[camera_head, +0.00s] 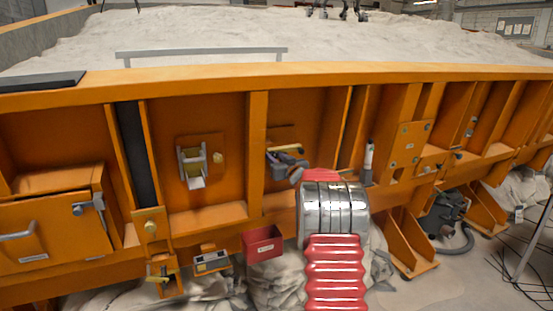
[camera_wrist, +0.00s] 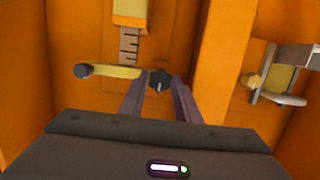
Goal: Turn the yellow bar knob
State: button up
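The yellow bar knob (camera_wrist: 115,72) is a slim yellow bar on the orange panel in the wrist view. It has a round dark end (camera_wrist: 83,71) at the left and a dark hub (camera_wrist: 160,77) at the right. My gripper (camera_wrist: 158,82) is open, its two dark fingers apart on either side of the hub end. Whether they touch it I cannot tell. In the head view the yellow bar (camera_head: 287,149) shows just above my gripper (camera_head: 284,162), which partly covers it.
A bracket with a pale handle (camera_head: 192,166) and a yellow knob (camera_head: 217,157) sits in the bay to the left, past an orange rib (camera_head: 257,150). A red box (camera_head: 263,243) hangs below. A grey-handled tool (camera_head: 368,162) stands to the right.

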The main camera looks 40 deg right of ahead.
jog(key=shift+c, duration=1.4)
jog(key=shift+d, duration=0.2)
jog(key=shift+c, duration=0.6)
jog(key=shift+a, duration=0.1)
jog(key=shift+a, duration=0.1)
